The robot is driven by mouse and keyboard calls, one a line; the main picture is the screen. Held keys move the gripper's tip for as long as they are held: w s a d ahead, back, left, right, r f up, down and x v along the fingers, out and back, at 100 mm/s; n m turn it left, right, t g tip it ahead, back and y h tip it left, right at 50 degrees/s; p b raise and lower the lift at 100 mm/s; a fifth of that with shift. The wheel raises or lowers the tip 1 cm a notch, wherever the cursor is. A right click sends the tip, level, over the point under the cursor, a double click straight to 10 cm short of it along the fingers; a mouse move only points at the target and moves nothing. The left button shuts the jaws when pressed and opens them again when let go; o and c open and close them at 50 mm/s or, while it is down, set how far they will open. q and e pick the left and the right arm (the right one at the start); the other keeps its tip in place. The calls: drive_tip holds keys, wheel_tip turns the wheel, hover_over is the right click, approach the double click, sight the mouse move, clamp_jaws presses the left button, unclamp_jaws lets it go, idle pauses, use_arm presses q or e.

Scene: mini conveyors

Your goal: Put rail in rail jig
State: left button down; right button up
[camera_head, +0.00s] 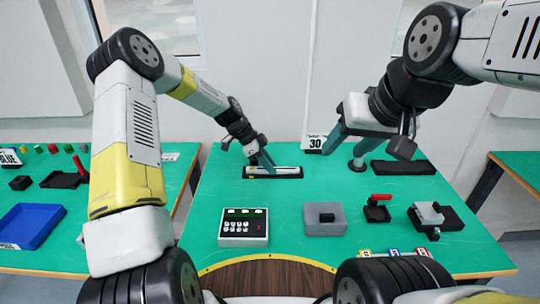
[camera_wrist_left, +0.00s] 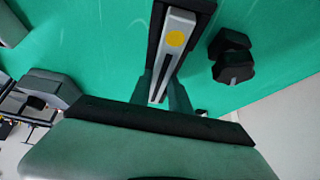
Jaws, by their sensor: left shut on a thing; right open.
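The rail (camera_head: 284,169) is a light grey strip with a dark centre line and a yellow dot. It lies along the black rail jig (camera_head: 299,176) at the back of the green table. My left gripper (camera_head: 264,171) is shut on the rail near its left part. In the left wrist view the rail (camera_wrist_left: 182,27) runs between the fingers (camera_wrist_left: 162,92), lined up with the black jig (camera_wrist_left: 208,5). I cannot tell whether the rail is fully seated. My right gripper (camera_head: 341,157) is open and empty, right of the jig.
A "30" sign (camera_head: 315,142) and a black tray (camera_head: 404,168) stand at the back. A keypad box (camera_head: 244,228), a grey block (camera_head: 325,219), a red-handled fixture (camera_head: 378,209) and a grey-black fixture (camera_head: 430,215) stand in front. The table between the rows is clear.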

use_arm(q)
drive_tip(key=c, duration=1.2)
unclamp_jaws()
drive_tip(key=v, duration=1.2)
drive_tip(key=s+a+r+n+t+y, duration=0.1)
drive_tip(key=s+a+r+n+y, duration=0.2)
drive_tip(key=s+r, duration=0.55)
drive_tip(key=s+a+r+n+t, duration=0.1)
drive_tip(key=s+r+n, duration=0.2)
drive_tip(key=s, duration=0.4)
drive_tip(key=s+a+r+n+t+y, duration=0.1)
drive_tip(key=s+a+r+n+t, duration=0.1)
drive_tip(key=s+n, duration=0.4)
drive_tip(key=s+a+r+n+t, duration=0.1)
drive_tip(key=s+r+n, duration=0.3)
drive_tip(key=s, duration=0.5)
drive_tip(key=shift+s+a+r+n+t, duration=0.35)
drive_tip(key=shift+n+t, duration=0.25)
drive_tip(key=shift+n, duration=0.1)
